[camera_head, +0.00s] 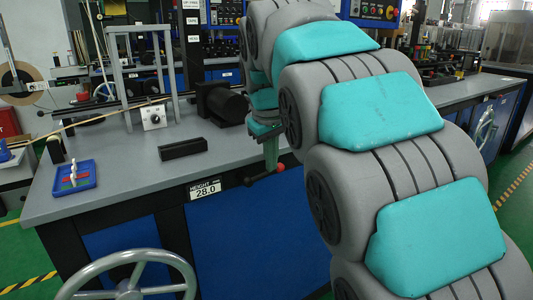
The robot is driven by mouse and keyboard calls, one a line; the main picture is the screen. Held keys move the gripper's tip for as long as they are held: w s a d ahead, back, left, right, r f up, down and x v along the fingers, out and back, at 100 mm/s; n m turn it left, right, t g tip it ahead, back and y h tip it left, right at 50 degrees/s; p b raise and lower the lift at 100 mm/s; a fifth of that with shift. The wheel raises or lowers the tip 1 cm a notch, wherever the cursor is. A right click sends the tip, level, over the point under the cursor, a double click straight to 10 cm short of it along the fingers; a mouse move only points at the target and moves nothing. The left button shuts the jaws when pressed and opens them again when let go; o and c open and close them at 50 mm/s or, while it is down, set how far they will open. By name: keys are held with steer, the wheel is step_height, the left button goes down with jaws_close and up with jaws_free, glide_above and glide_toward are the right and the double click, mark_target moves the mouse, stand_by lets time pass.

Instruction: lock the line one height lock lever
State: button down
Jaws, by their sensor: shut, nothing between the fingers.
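The height lock lever is a short dark bar (263,177) with a red knob (281,167). It sticks out from the front edge of the bench, right of the height display (205,189), which reads 28.0. The bar slants up to the right toward the knob. My gripper (271,165) is teal and points down just above the lever, with its fingertips close to the left side of the red knob. It is shut and empty. I cannot tell from this view whether it touches the lever. My arm hides the bench right of the lever.
A grey handwheel (128,285) stands in front of the bench at the lower left. On the grey bench top (110,192) are a black block (183,149), a black motor-like cylinder (226,105), a white knob box (153,117) and a blue tray (74,178). Free floor shows at the far left.

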steer(key=shift+w+d+f, duration=0.1)
steer(key=shift+d+f, duration=0.2)
steer(key=shift+f, duration=0.4)
stand_by(0.3)
steer(key=shift+r, duration=0.1)
